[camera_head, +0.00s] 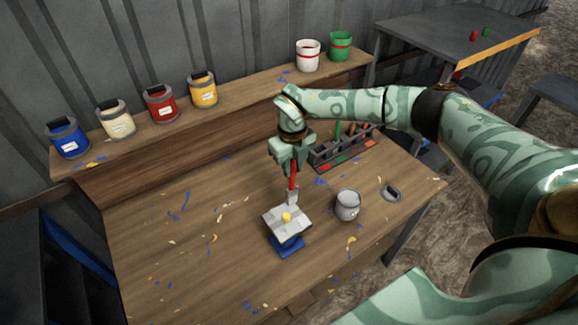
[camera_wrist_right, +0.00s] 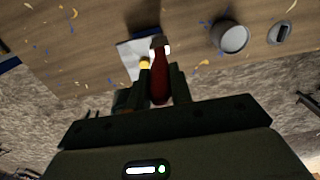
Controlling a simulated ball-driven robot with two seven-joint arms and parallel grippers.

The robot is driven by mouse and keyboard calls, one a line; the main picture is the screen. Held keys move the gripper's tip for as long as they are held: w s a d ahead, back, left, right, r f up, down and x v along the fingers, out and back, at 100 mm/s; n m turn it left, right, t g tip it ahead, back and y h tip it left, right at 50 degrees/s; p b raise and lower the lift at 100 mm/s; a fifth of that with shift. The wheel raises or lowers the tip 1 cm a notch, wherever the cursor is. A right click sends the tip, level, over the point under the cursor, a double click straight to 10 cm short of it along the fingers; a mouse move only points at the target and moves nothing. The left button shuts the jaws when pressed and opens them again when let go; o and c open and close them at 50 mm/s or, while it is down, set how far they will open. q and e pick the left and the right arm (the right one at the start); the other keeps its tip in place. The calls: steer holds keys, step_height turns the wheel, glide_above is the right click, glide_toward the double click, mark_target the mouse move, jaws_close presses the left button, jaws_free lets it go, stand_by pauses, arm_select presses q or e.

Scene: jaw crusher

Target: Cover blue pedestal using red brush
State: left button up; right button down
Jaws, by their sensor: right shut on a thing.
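The blue pedestal (camera_head: 289,246) stands on the wooden table, with a grey-white slab (camera_head: 276,224) on top and a small yellow piece (camera_head: 286,217) on the slab. My right gripper (camera_head: 292,165) is shut on the red brush (camera_head: 293,181), which points down with its grey head at the slab's back edge. I cannot tell whether the head touches the slab. In the right wrist view the brush's red handle (camera_wrist_right: 160,85) sits between the fingers, and the pale slab (camera_wrist_right: 130,52) shows beyond it. My left gripper is not in view.
A grey can (camera_head: 347,205) and a small lid-like item (camera_head: 391,193) stand right of the pedestal. A rack (camera_head: 345,150) is behind. Paint cans, including a blue one (camera_head: 69,138), line the back shelf (camera_head: 245,95). The table's left side is clear apart from paint flecks.

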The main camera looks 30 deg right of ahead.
steer(key=a+p, duration=0.2)
steer(key=a, duration=0.7)
steer(key=shift+s+a, duration=0.25)
steer(key=shift+s, duration=0.1)
stand_by(0.3)
step_height(320, 180, up, 5)
steer(key=p, duration=0.4)
